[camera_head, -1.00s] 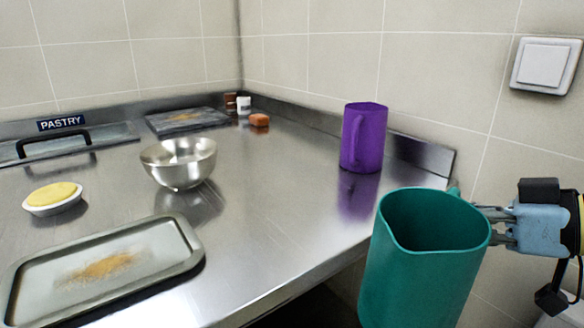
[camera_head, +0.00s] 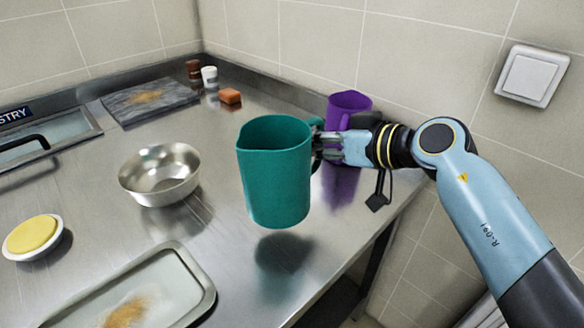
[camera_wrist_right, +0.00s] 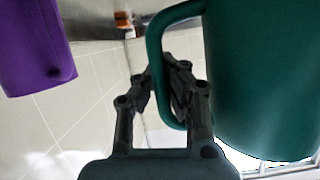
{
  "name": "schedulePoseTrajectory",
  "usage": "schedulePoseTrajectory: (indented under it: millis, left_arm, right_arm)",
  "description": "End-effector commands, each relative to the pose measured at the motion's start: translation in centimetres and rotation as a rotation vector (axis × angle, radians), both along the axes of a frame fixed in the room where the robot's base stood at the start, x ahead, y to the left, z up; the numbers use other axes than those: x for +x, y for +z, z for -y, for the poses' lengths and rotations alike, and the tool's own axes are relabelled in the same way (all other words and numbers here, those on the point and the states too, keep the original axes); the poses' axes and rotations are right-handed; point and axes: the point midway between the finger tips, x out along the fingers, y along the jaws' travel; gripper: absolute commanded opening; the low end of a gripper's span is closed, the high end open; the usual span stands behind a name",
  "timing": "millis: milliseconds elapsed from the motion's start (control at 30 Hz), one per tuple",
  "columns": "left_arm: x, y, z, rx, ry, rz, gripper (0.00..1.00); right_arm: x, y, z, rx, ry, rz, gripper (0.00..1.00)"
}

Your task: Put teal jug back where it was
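The teal jug (camera_head: 274,172) hangs upright above the steel counter, with its shadow on the counter below it. My right gripper (camera_head: 318,146) is shut on the jug's handle, at the jug's right side. The right wrist view shows the gripper fingers (camera_wrist_right: 160,85) at the teal handle (camera_wrist_right: 155,62), with the jug's body (camera_wrist_right: 262,75) to the right. My left gripper is not in view.
A purple jug (camera_head: 347,103) stands behind my right gripper, partly hidden; it also shows in the wrist view (camera_wrist_right: 35,45).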

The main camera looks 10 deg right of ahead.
Motion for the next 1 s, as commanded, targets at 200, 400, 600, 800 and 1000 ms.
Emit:
schedulePoseTrajectory:
  millis: [200,400,600,800,1000]
  left_arm:
    - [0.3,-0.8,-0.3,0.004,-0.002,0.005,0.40]
    - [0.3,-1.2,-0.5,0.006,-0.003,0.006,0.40]
    - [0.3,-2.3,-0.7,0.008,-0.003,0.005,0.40]
    - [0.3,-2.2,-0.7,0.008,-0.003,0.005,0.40]
    - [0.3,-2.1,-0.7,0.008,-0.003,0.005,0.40]
  right_arm:
    - [2.8,-2.1,-2.3,0.002,-0.001,0.002,0.00]
    - [3.2,-3.2,-2.7,0.001,-0.001,0.002,0.00]
    - [3.2,-6.3,-2.6,0.001,-0.002,0.001,0.00]
    - [3.2,-6.4,-2.6,0.001,-0.002,0.003,0.00]
    - [3.2,-6.7,-2.6,-0.001,-0.002,0.002,0.03]
